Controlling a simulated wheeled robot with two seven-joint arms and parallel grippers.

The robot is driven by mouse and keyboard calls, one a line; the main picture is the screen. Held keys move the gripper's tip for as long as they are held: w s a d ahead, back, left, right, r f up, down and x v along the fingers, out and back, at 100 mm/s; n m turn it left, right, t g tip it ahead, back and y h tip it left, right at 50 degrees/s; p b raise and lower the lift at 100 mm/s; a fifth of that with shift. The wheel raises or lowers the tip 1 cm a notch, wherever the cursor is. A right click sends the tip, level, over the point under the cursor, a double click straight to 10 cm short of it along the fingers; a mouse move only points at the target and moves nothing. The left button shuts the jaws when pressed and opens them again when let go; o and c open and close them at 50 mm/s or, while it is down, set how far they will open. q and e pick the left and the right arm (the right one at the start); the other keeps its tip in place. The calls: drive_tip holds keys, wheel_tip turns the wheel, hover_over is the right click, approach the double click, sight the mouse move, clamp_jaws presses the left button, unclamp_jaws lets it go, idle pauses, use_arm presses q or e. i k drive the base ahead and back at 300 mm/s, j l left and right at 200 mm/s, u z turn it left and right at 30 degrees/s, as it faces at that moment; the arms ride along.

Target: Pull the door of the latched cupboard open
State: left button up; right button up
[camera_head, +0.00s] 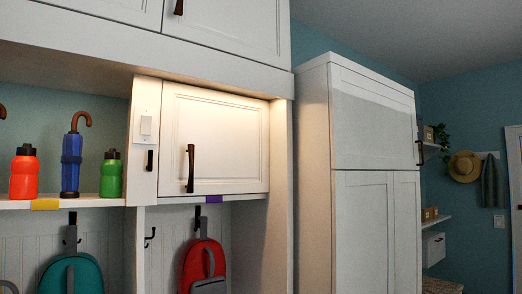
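A small white cupboard door (229,138) with a raised panel sits in the upper middle of the built-in unit. It looks shut. A dark upright handle (190,168) is on its left side. A small dark piece (149,161), possibly a latch, is on the white post left of the door, below a white switch plate (146,125). Neither of my grippers shows in this view. The inside of the cupboard is hidden.
The left shelf holds a red bottle (24,174), a blue umbrella (71,160) and a green bottle (111,176). A red backpack (204,266) and a teal backpack (72,274) hang below. A tall white cabinet (365,200) stands right.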

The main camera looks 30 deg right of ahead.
sight(211, 142)
drive_tip(key=z, duration=0.85)
